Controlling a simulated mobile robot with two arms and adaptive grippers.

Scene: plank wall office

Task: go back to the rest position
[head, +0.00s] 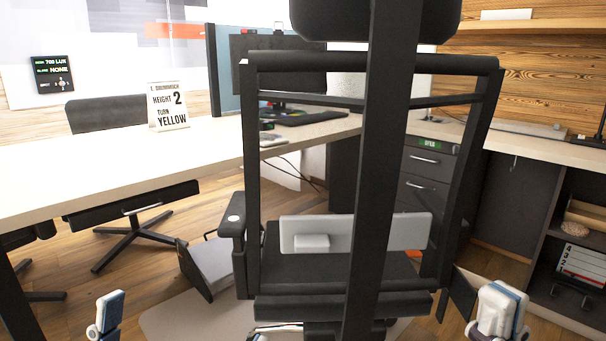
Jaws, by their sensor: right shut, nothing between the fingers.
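My right gripper (497,311) shows at the bottom right as a white and blue shape, low in front of the dark cabinets. It is shut and empty, and its fingertips are hard to make out. At the bottom left a smaller white and blue part of my left arm (106,315) shows over the wooden floor. The picture does not show whether the left gripper is open or shut. Both sit low and wide apart, one on each side of the dark chair in the middle.
A dark framed chair (240,165) stands close in front. The long pale desk (60,180) is at the left, with a sign (168,105) on it. Dark drawers (425,185) and a counter (560,148) are at the right. Open floor (150,270) shows at left.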

